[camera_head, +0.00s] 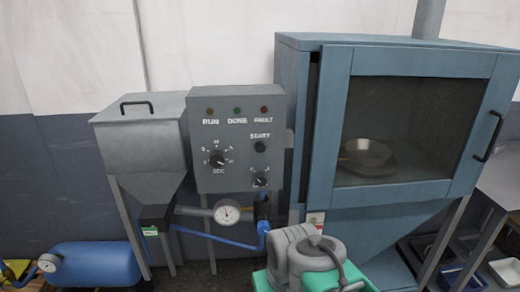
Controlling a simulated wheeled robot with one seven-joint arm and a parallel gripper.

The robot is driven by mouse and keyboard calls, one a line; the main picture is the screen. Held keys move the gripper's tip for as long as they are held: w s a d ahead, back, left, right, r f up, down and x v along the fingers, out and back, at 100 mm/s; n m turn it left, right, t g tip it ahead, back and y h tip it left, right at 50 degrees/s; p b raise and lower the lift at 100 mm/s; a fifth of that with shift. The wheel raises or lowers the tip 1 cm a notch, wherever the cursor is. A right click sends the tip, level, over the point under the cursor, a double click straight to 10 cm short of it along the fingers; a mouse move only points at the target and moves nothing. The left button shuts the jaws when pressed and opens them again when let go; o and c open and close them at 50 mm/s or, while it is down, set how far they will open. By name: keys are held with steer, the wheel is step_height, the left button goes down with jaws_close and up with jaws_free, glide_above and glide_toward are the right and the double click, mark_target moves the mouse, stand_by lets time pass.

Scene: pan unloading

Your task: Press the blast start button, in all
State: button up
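The grey control box (236,135) stands left of the blue blast cabinet (335,195). The round dark START button (260,146) is on its right side, under the word START. The RUN lamp (210,111), DONE lamp (237,110) and FAULT lamp (264,109) sit in a row above; all look dim. A SEC dial (217,160) is left of the button, and a smaller knob (260,181) is below it. A pan (367,154) shows through the cabinet window. Grey and green parts, probably my arm, show at the bottom centre. My gripper fingers are not visible.
The cabinet door has a dark handle (488,138); a dark gap runs along its left edge. A lidded hopper (143,135) stands left of the box. A gauge (227,212) and blue hose (220,239) lie below the box. A blue tank (95,264) is lower left.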

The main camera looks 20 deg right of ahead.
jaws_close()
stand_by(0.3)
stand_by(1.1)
